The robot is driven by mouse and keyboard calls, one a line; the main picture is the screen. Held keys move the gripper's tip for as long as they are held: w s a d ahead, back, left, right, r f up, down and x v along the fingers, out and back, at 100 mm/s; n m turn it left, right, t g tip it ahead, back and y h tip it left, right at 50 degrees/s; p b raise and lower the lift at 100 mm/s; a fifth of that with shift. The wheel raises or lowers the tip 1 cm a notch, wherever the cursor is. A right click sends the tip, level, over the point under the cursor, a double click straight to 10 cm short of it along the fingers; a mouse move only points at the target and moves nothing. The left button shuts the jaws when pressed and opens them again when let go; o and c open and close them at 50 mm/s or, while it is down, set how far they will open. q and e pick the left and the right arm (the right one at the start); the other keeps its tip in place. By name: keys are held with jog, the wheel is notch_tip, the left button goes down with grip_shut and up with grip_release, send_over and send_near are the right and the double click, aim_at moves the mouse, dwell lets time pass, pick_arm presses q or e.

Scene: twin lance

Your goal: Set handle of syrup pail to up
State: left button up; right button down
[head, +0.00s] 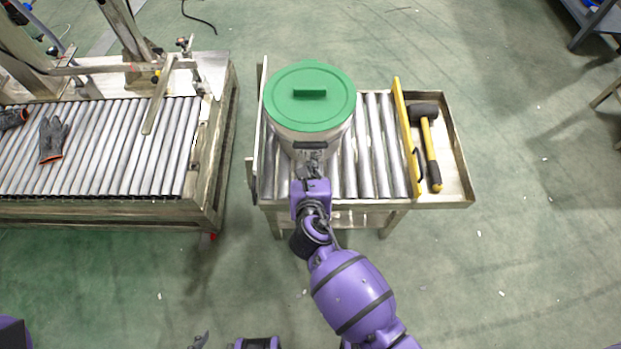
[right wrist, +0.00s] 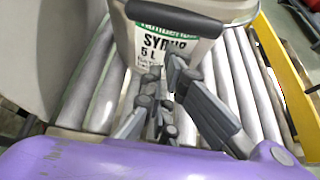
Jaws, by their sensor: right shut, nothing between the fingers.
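The syrup pail (head: 285,140) is pale with a green lid (head: 330,108) and stands upright on the roller table. Its handle's dark grip (head: 310,145) hangs low across the near side, below the lid rim. In the right wrist view the grip (right wrist: 175,17) lies above the "SYRUP 5 L" label (right wrist: 155,45). My right gripper (head: 312,163) is in front of the pail, below the grip; in the right wrist view its fingers (right wrist: 164,76) are shut and empty before the label. A dark finger-like part, apparently my left gripper (head: 200,341), shows at the bottom edge; its opening is unclear.
A yellow rail (head: 402,125) stands right of the pail, with a hammer (head: 431,150) in the side tray (head: 455,170). A metal side rail (head: 260,130) is close on the left. A larger roller conveyor (head: 110,150) with gloves stands further left. Free rollers (head: 375,150) lie right of the pail.

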pick_arm(q)
jog(key=shift+s+a, duration=0.1)
jog(key=shift+s, duration=0.75)
pick_arm(e)
jog(key=shift+r, duration=0.65)
